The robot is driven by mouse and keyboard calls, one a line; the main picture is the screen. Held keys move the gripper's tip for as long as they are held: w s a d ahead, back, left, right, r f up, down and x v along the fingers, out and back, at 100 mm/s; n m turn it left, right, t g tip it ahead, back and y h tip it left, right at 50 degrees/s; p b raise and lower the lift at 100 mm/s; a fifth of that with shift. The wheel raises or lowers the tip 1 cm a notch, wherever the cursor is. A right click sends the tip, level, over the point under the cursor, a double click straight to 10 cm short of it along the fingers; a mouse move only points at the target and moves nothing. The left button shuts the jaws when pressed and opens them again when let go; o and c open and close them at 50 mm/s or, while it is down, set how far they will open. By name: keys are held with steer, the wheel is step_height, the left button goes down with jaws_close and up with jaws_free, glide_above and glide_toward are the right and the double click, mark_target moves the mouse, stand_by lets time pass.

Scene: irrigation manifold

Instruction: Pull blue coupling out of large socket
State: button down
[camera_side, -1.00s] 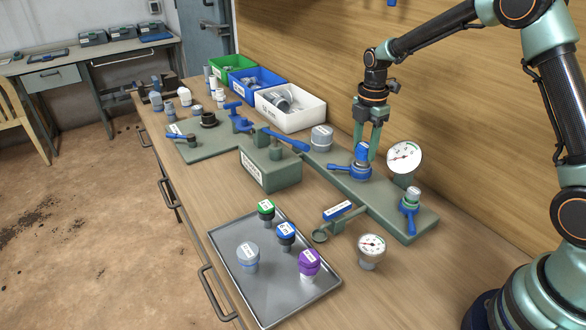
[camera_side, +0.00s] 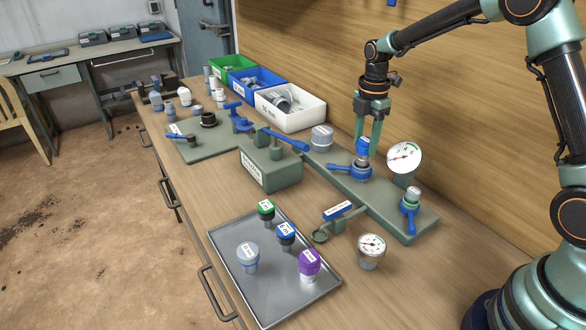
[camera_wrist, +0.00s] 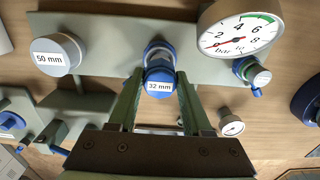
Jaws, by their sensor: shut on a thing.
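The blue coupling (camera_side: 363,147) stands upright over the blue-collared socket (camera_side: 361,171) on the long green plate. In the wrist view its blue cap (camera_wrist: 159,87) reads "32 mm", and the socket's blue rim (camera_wrist: 158,48) shows just beyond it. My gripper (camera_side: 368,146) is shut on the coupling, with one finger on each side of the cap. The fingers also show in the wrist view (camera_wrist: 158,92). I cannot tell whether the coupling's lower end is still inside the socket.
A pressure gauge (camera_side: 404,157) stands close on the right, and a grey 50 mm cap (camera_side: 321,138) on the left. A small blue-handled valve (camera_side: 410,203) sits at the plate's right end. A tray (camera_side: 240,283) of colored couplings lies in front.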

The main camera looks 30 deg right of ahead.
mark_target(366, 139)
steer(key=shift+r, duration=1.35)
stand_by(0.3)
steer(key=shift+r, duration=2)
